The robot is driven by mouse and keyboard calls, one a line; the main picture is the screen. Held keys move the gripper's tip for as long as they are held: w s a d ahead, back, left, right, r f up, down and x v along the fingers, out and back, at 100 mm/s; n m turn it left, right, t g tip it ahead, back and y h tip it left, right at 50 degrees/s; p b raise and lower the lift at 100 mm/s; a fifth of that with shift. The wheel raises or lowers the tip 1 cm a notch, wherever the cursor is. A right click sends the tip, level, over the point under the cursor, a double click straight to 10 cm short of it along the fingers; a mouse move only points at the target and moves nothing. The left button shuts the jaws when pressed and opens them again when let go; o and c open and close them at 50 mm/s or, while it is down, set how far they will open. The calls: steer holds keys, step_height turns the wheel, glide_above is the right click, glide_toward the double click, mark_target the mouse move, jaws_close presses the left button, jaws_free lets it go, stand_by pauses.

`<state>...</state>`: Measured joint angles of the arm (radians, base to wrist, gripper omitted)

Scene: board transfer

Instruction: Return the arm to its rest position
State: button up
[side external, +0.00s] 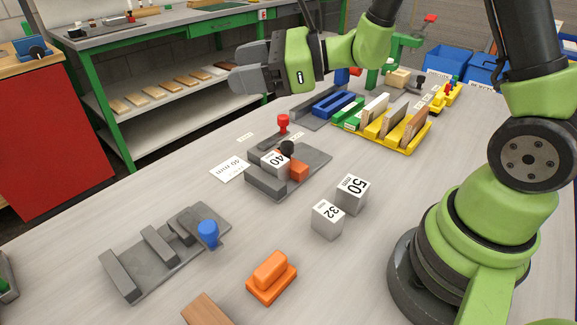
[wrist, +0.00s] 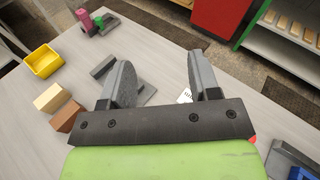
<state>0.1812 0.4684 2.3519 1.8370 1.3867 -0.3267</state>
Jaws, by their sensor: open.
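My gripper (side external: 252,68) is raised above the far side of the table in the side external view, with its fingers pointing left. In the wrist view my gripper (wrist: 158,84) is open, with nothing between its two grey fingers. My arm's base stands at the right of the side external view. The grey fixture with a 40 block (side external: 274,163) and the table (side external: 330,275) lie below and in front of the gripper, apart from it.
Blocks marked 50 (side external: 351,194) and 32 (side external: 327,219) stand loose on the table. A grey fixture with a blue knob (side external: 208,233), an orange piece (side external: 271,278) and a yellow rack of boards (side external: 408,138) are around them. A yellow bin (wrist: 43,61) shows in the wrist view.

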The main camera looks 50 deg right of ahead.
steer(key=s+a+r+n+g, duration=0.2)
steer(key=s+a+n+g, duration=0.15)
steer(key=s+n, duration=0.35)
steer(key=s+a+r+n+g, duration=0.25)
steer(key=s+n+g, duration=0.25)
steer(key=s+n, duration=0.3)
steer(key=s+d+r+n+t+h, duration=0.1)
steer(key=s+d+n+t+h, duration=0.2)
steer(key=s+d+n+h, duration=0.2)
steer(key=d+n+h, duration=0.2)
steer(key=d, duration=0.2)
steer(key=shift+s+h, duration=0.3)
steer(key=shift+s, duration=0.1)
